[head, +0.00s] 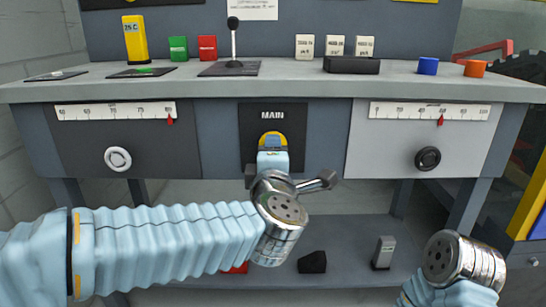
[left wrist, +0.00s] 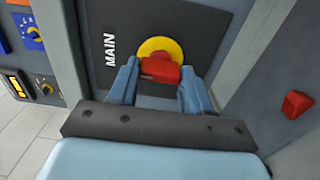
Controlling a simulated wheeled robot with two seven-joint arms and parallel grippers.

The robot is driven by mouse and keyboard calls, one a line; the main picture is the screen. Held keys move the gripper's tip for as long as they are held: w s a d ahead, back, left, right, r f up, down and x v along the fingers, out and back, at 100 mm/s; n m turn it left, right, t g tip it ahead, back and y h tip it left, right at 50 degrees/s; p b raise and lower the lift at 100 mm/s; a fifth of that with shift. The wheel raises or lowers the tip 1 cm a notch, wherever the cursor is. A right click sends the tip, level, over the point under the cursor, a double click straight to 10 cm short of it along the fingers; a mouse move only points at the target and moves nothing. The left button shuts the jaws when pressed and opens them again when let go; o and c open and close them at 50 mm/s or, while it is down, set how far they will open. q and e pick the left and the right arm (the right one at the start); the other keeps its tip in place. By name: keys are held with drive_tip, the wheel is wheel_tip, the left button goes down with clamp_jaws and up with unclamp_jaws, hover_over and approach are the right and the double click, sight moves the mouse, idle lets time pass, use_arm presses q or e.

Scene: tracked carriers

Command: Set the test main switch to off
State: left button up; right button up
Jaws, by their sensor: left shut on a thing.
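The main switch is a red handle (left wrist: 160,69) on a yellow ring (left wrist: 158,48), set in a black plate lettered MAIN (left wrist: 111,45). In the head view the yellow ring (head: 273,135) shows at the front of the bench, on its black plate (head: 252,117), and my gripper hides the handle. My left gripper (head: 272,154) is at the switch. In the left wrist view its two blue fingers (left wrist: 160,82) stand either side of the red handle, shut on it. The handle runs roughly along the MAIN lettering, slightly tilted. My right gripper is out of view; only part of that arm shows.
The bench top (head: 200,88) carries a black lever (head: 233,40), a yellow block (head: 135,38) and several small blocks. Front panels hold a white knob (head: 118,159) and a black knob (head: 428,158). A lower shelf holds a black block (head: 312,262) and a grey piece (head: 383,253).

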use_arm(q)
drive_tip(key=shift+f, duration=0.1)
drive_tip(key=o, duration=1.1)
drive_tip(key=shift+c, duration=0.2)
drive_tip(key=s+p, duration=0.1)
drive_tip(key=s, duration=1.3)
drive_tip(key=shift+w, duration=0.1)
